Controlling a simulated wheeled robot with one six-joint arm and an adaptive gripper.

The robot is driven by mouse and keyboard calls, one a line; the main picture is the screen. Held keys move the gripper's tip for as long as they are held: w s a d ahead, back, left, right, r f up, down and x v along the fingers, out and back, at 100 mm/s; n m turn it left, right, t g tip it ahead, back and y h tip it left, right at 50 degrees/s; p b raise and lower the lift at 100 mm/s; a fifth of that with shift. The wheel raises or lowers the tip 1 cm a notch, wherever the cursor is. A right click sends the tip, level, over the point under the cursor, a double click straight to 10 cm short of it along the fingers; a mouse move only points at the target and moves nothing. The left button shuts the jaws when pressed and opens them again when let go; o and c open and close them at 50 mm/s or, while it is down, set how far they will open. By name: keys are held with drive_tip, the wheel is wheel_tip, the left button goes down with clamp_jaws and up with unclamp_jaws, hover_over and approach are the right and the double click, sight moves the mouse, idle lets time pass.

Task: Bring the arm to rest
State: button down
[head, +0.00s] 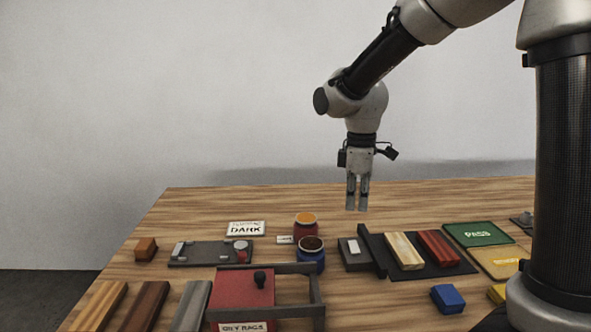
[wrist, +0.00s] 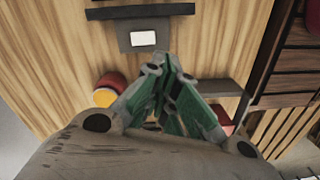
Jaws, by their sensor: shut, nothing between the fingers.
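My gripper (head: 357,208) hangs from my arm above the table (head: 300,195) in the head view, pointing down. Its fingers are shut with nothing between them. In the wrist view my gripper (wrist: 165,60) shows its green-sided fingers together at the tips. The fingertips are apart from everything on the table. Part of the tabletop is hidden behind my fingers in the wrist view.
Below stand an orange-topped jar (head: 305,224), a blue jar (head: 311,254) and a red box (head: 245,292) within a dark frame (head: 318,290). A dark tray (head: 440,268) holds wood and red blocks. A green PASS plate (head: 477,234) lies right. Air around my gripper is clear.

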drive_tip(key=s+d+r+m+t, duration=0.2)
drive_tip(key=s+d+r+m, duration=0.2)
drive_tip(key=s+d+m, duration=0.5)
drive_tip(key=s+d+r+m+t, duration=0.3)
drive_tip(key=s+d+r+m, duration=0.15)
drive_tip(key=s+d, duration=0.5)
drive_tip(key=w+a+f+n+g, duration=0.2)
drive_tip(key=w+a+f+n, duration=0.2)
drive_tip(key=w+a+n, duration=0.55)
drive_tip(key=w+a+f+n+g, duration=0.1)
drive_tip(key=w+a+f+n, duration=0.3)
drive_tip(key=w+a+n, duration=0.6)
drive_tip(key=w+f, duration=0.1)
drive_tip(key=f, duration=0.3)
drive_tip(key=w+f+m, duration=0.1)
drive_tip(key=f, duration=0.4)
drive_tip(key=w+d+f+m, duration=0.1)
drive_tip(key=f, duration=0.3)
drive_tip(key=shift+d+f, duration=0.1)
drive_tip(key=shift+f, duration=0.05)
